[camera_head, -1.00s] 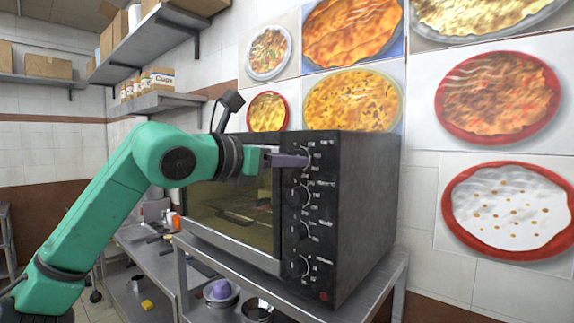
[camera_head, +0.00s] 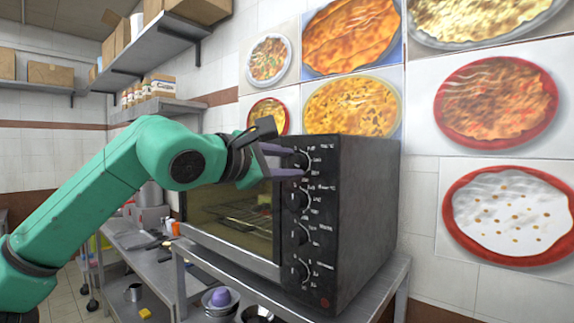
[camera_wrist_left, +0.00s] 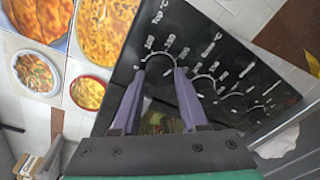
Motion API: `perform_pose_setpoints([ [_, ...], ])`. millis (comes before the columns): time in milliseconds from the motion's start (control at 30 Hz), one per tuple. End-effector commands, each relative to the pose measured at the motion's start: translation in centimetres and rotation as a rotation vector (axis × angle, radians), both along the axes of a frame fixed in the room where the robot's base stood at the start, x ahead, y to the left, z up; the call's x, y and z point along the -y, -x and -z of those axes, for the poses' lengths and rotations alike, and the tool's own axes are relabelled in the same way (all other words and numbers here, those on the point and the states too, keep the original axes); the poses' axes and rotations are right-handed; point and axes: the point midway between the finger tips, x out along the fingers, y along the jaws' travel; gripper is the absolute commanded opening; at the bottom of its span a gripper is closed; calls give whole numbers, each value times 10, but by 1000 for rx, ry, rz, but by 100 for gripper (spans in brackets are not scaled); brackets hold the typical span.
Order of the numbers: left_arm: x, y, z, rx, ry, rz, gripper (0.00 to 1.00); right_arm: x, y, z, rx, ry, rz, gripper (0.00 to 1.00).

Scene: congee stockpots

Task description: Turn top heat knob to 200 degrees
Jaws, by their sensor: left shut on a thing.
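The black toaster oven (camera_head: 362,205) stands on a metal table, with a column of knobs on its front panel. The top heat knob (camera_head: 303,160) is the highest, with a white dial scale around it. My left gripper (camera_head: 298,163) reaches it from the left, its two purple fingers one above the other around the knob. In the left wrist view the fingers (camera_wrist_left: 160,75) straddle the dark knob under the "Top °C" label. The gripper is shut on the knob. The knob's pointer is too dark and small to read. My right gripper is not in view.
Lower knobs (camera_head: 300,236) sit below on the same panel. The oven's glass door (camera_head: 230,215) is closed, left of the panel. Bowls (camera_head: 220,298) stand on the shelf below. Wall shelves (camera_head: 150,50) with boxes hang at the upper left.

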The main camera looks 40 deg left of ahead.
Motion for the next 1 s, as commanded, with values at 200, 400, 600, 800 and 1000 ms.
perform_pose_setpoints([
  [200,0,0,-1,-1,-99,1,0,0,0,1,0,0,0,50],
  [400,1,0,0,-2,-139,1,0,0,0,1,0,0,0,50],
  [600,1,0,0,-2,-146,1,0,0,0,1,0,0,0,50],
  [800,1,0,0,-2,-145,1,0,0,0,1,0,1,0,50],
  [1000,1,0,0,-3,-145,1,73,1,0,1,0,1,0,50],
])
